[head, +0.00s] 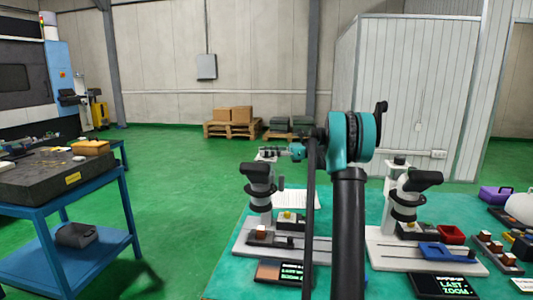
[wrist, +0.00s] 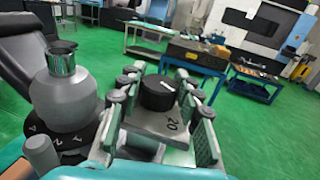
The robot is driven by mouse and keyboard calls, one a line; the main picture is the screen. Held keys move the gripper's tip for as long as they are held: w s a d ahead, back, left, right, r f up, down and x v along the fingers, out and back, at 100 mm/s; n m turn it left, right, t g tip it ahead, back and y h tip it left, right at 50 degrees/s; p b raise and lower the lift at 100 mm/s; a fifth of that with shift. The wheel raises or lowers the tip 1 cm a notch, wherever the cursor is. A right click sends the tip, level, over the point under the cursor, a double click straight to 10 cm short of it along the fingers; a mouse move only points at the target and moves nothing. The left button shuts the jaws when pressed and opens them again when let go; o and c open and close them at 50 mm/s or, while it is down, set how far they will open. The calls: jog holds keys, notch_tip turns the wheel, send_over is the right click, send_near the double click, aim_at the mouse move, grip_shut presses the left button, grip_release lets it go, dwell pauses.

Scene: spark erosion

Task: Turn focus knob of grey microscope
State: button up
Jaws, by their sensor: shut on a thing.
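The grey microscope (head: 259,188) stands on the left of the bench in the head view, with a black eyepiece. My gripper (head: 272,153) is at its top, partly hidden by my own arm. In the wrist view the microscope's grey rounded body and eyepiece (wrist: 66,88) are at the left, close beside the fingers. A round black focus knob (wrist: 158,92) with a pale mark on its top sits between the two fingers of my gripper (wrist: 160,105). The fingers are shut on the knob from both sides. A grey part marked with "20" shows below it.
A white microscope (head: 405,195) stands on the right of the bench. Blue (head: 437,250) and red (head: 452,234) trays lie near it. Dark displays (head: 443,286) lie at the front edge. A blue-framed table (head: 70,195) stands apart at the left, with open green floor between.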

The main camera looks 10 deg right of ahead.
jog(key=o, duration=1.2)
jog(key=shift+d, duration=0.1)
jog(key=d, duration=0.8)
jog(key=s+d, duration=0.1)
jog(key=d, duration=0.2)
jog(key=shift+d, duration=0.4)
